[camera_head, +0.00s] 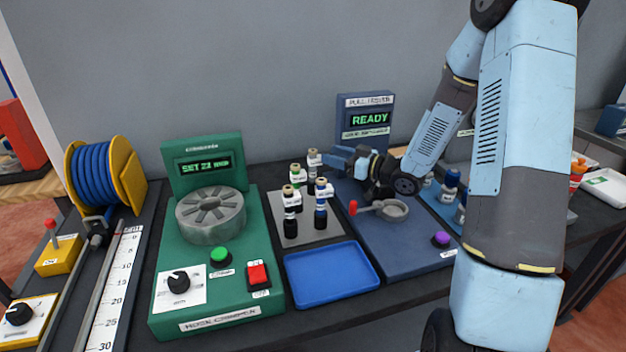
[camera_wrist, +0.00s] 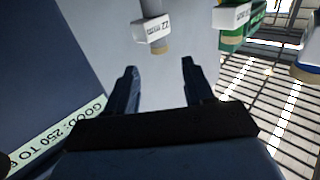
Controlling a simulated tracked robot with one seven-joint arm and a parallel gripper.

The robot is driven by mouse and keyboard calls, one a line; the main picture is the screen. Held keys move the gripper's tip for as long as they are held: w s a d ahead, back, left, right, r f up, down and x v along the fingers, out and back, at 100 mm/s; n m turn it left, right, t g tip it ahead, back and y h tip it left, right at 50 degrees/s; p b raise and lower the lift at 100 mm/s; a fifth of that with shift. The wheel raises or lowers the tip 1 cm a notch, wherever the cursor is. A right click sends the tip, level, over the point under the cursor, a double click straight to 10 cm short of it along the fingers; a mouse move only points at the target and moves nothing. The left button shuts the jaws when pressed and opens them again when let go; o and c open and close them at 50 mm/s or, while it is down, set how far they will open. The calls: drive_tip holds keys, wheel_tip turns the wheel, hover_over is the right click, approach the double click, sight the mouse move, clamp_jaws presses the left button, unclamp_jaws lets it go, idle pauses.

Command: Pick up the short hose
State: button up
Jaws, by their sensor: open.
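No piece is plainly marked as the short hose, and I cannot tell which one it is. Several small labelled upright pieces with tan tops stand on a grey plate (camera_head: 322,233). A grey piece (camera_head: 314,157) stands at the back of the group. In the wrist view a grey piece with a white label, seemingly reading 22 mm (camera_wrist: 152,28), lies ahead of the fingertips, apart from them. My gripper (camera_head: 335,160) points left towards the back of the group; its two dark fingers (camera_wrist: 158,70) are open with nothing between them.
A green crimper (camera_head: 235,290) reading SET 22 and a blue tray (camera_head: 330,273) stand near the plate. The blue pull tester (camera_head: 395,240), reading READY, is below my gripper. A yellow reel (camera_head: 125,170) of blue hose is at left. A green-banded piece (camera_wrist: 232,42) is at right in the wrist view.

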sight(313, 150)
drive_tip(key=shift+f+x, duration=0.2)
drive_tip(key=shift+x, duration=1.7)
drive_tip(key=shift+f+x, duration=0.2)
drive_tip(key=shift+x, duration=1.65)
clamp_jaws()
